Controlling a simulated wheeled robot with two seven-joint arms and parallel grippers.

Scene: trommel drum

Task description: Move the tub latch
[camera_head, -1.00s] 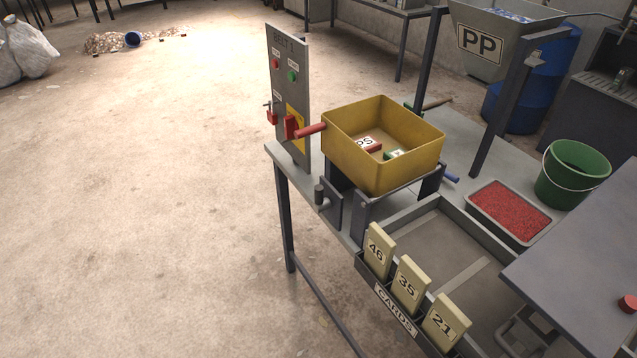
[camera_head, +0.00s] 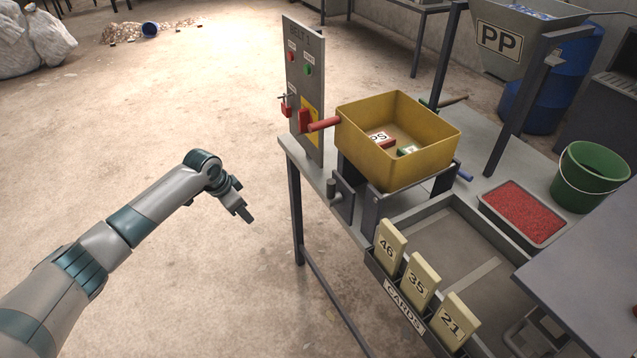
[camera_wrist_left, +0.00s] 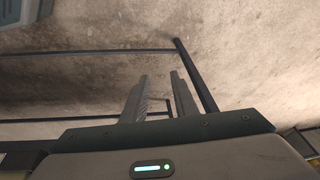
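The yellow tub (camera_head: 420,165) sits on a dark stand at the left end of the grey bench, with a few small labelled blocks inside. A small grey knob (camera_head: 332,188) on a dark upright plate (camera_head: 344,200) stands at the bench's left edge beside the stand; it looks like the tub latch, but I cannot tell its setting. My left gripper (camera_head: 247,212) hangs over open floor, left of the bench and apart from the latch. In the left wrist view its two fingers (camera_wrist_left: 160,80) are spread with nothing between them. My right gripper is not in view.
A control panel (camera_head: 304,90) with a red handle (camera_head: 323,124) stands behind the latch. The card rack (camera_head: 404,305) holds cards 46, 35 and 21. A tray of red pellets (camera_head: 522,214) and a green bucket (camera_head: 592,178) stand right.

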